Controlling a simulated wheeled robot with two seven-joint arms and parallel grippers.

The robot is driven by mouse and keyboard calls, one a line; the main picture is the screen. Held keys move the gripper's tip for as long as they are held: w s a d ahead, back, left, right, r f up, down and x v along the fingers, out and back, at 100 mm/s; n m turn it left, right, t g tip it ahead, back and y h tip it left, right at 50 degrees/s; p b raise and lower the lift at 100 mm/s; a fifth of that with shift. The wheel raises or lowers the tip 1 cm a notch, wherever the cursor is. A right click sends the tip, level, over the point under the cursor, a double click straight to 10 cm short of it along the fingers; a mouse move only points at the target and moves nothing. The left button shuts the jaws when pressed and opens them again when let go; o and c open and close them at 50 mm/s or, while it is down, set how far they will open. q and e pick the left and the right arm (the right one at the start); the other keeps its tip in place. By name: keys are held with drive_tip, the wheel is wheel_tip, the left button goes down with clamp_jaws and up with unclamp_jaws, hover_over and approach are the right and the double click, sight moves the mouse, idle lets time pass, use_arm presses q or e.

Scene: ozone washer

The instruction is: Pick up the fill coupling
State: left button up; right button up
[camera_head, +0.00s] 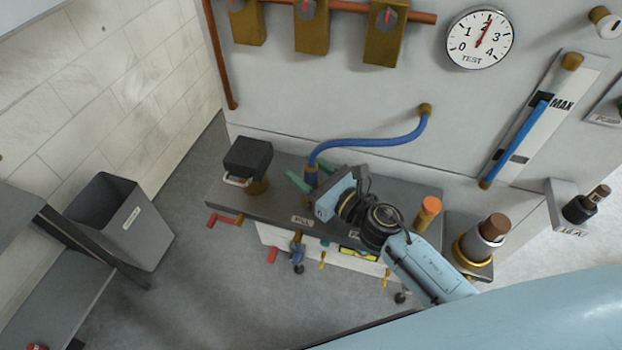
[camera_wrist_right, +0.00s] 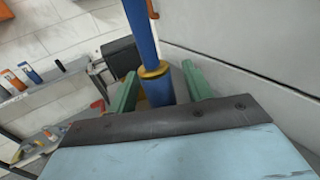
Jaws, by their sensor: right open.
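The fill coupling (camera_head: 311,174) is a blue upright fitting with a brass collar, at the end of a blue hose (camera_head: 375,142) that arches to a brass port in the wall. It stands over the grey bench near a label reading FILL. My right gripper (camera_head: 309,182) is at the coupling with its green fingers apart. In the right wrist view, the coupling's blue body and brass collar (camera_wrist_right: 154,71) stand between the two open green fingers (camera_wrist_right: 158,76), with visible gaps. The coupling's lower end is hidden by my gripper. My left gripper is not in view.
The grey bench (camera_head: 222,199) runs along the wall. A black box (camera_head: 248,156) with a pale handle stands left of the coupling. An orange-capped brass cylinder (camera_head: 428,210) and a brown-capped post (camera_head: 490,240) are to the right. A grey bin (camera_head: 150,225) stands left on the floor.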

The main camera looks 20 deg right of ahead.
drive_tip(key=shift+w+a, duration=0.2)
drive_tip(key=shift+w, duration=0.15)
clamp_jaws()
